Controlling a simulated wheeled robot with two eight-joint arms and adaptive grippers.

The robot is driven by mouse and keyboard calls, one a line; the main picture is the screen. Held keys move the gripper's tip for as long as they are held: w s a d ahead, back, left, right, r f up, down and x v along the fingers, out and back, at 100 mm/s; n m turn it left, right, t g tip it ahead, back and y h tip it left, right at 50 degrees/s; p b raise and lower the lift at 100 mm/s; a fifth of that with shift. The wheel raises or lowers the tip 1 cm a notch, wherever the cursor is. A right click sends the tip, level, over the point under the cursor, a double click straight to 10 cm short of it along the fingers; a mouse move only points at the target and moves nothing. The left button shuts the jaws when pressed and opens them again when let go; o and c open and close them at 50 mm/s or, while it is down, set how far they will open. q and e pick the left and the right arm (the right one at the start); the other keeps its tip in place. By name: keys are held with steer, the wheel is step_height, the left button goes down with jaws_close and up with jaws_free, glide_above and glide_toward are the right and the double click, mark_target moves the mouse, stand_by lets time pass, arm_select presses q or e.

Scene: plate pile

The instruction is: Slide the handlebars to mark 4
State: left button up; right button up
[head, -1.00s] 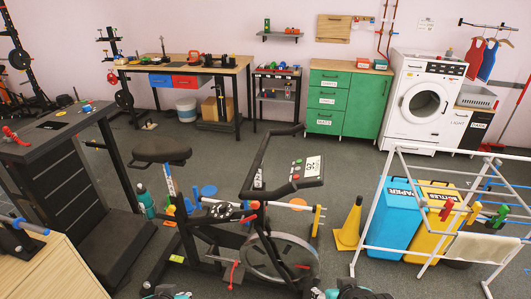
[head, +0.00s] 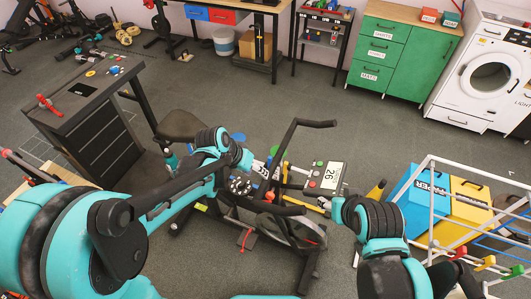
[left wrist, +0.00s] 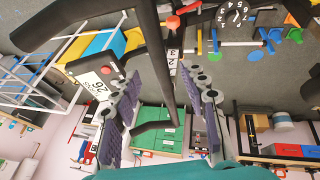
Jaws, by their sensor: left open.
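The black handlebars (head: 291,137) of the exercise bike rise in the middle of the head view, beside a console marked 26 (head: 331,176). My left gripper (head: 262,168) is close to them, partly hidden by its own arm. In the left wrist view, my left gripper (left wrist: 155,72) is open. A black bar of the handlebars (left wrist: 160,50) runs through the view between its two fingers; I cannot tell whether they touch it. A white scale label with 2 and 3 (left wrist: 172,60) shows there. Mark 4 is not readable. My right arm shows at lower right, its fingers unclear.
The bike's saddle (head: 181,125) is left of the handlebars. A white drying rack (head: 432,190) and blue (head: 412,200) and yellow (head: 465,205) bins stand at right. The floor behind the bike is clear.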

arm_select(q)
steer(key=b+x, duration=0.1)
steer(key=x, duration=0.5)
steer(key=shift+d+f+b, duration=0.15)
steer(key=shift+f+b, duration=0.1)
steer(key=shift+b, duration=0.15)
steer(key=shift+w+d+f, duration=0.2)
steer(key=shift+d+f, duration=0.05)
steer(key=shift+f, duration=0.3)
